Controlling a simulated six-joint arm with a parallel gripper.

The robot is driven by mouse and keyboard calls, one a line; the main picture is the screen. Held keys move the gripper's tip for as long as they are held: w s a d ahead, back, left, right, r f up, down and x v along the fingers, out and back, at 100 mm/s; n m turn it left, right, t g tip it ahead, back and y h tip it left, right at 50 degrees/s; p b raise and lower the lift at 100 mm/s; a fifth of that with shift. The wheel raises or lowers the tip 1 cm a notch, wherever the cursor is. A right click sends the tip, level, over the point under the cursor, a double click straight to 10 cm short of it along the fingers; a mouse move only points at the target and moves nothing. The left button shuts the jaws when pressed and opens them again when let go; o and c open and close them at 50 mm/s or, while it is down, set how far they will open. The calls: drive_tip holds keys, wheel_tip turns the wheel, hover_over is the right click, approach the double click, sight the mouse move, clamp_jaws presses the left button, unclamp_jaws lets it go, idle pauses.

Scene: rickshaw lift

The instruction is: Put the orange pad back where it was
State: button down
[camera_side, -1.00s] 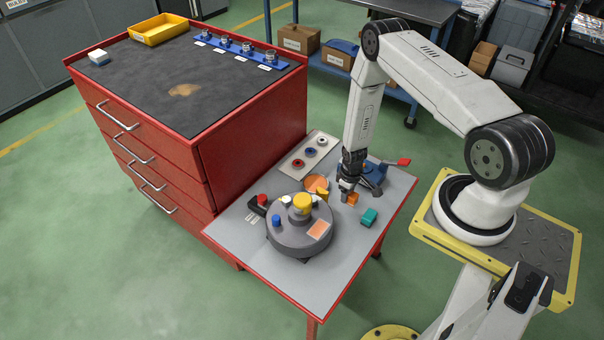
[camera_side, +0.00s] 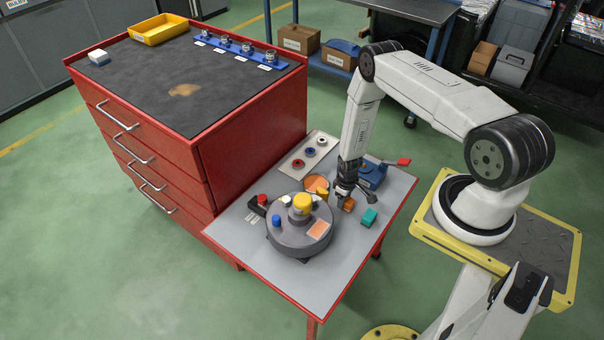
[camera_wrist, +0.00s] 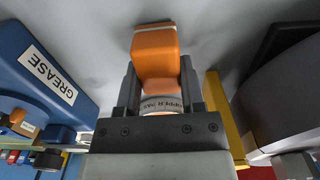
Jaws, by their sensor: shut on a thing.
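My gripper (camera_side: 347,197) is low over the right part of the grey table, shut on an orange pad (camera_wrist: 155,58). In the wrist view the pad sticks out between the two dark fingers (camera_wrist: 157,88), its far end close to the grey surface. I cannot tell whether it touches. In the side view the pad (camera_side: 349,204) shows just below the fingers, left of a teal block (camera_side: 369,217). A pale ring with partly hidden lettering (camera_wrist: 165,103) shows between the fingers.
A blue grease box (camera_side: 372,174) with a red lever is close behind my gripper. An orange-topped dish (camera_side: 315,183) and a yellow piece (camera_side: 321,194) are near.

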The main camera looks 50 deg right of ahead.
drive_tip(key=shift+f, duration=0.15)
drive_tip(key=shift+c, duration=1)
unclamp_jaws()
wheel_tip(320, 180, up, 12)
idle(0.4)
idle(0.5)
